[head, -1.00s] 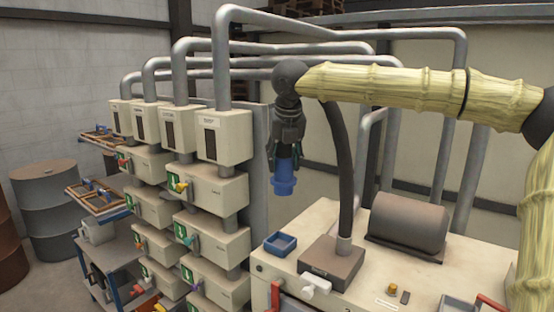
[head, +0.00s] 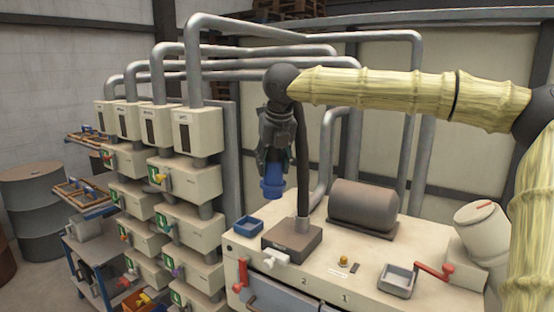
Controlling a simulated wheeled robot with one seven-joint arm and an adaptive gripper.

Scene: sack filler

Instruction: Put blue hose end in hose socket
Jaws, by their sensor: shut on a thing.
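My gripper (head: 275,150) hangs down from the end of my arm and is shut on the blue hose end (head: 272,182). The blue hose end is a ribbed blue collar, pointing down with its lower end free in the air. It hangs in front of the bench, near the dark hose (head: 303,170). This hose rises from a dark block (head: 291,238) on the bench and passes behind my gripper. Its join to the blue end is hidden. I cannot tell for sure which part is the hose socket.
The bench top (head: 330,262) carries a blue tray (head: 248,225), a dark cylinder (head: 363,203), a grey tray (head: 397,281) and a red-handled lever (head: 435,271). Cream boxes with coloured handles (head: 185,175) stand stacked at left under grey pipes. Drums (head: 38,210) stand far left.

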